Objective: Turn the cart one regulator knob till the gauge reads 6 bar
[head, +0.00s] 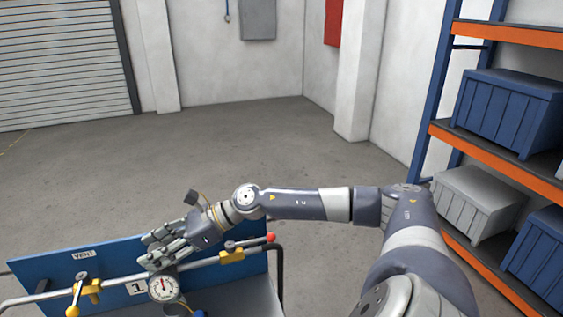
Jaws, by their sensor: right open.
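The cart (40,268) with the blue back panel stands at the lower left, marked with a "1" plate (138,288). A round white gauge (163,289) sits in front of its pipe; its reading is too small to tell. My right gripper (152,252) reaches in from the right, open, just above and behind the gauge in the picture. I see nothing held in it. I cannot make out the regulator knob for certain; a small blue part (200,313) shows at the bottom edge, right of the gauge. My left gripper is out of view.
A yellow valve (88,290) is on the pipe at left, below the VENT label (84,254). Another valve with a red-tipped lever (271,238) lies right of my gripper. An orange and blue shelf (500,170) with crates stands at right. The floor behind is clear.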

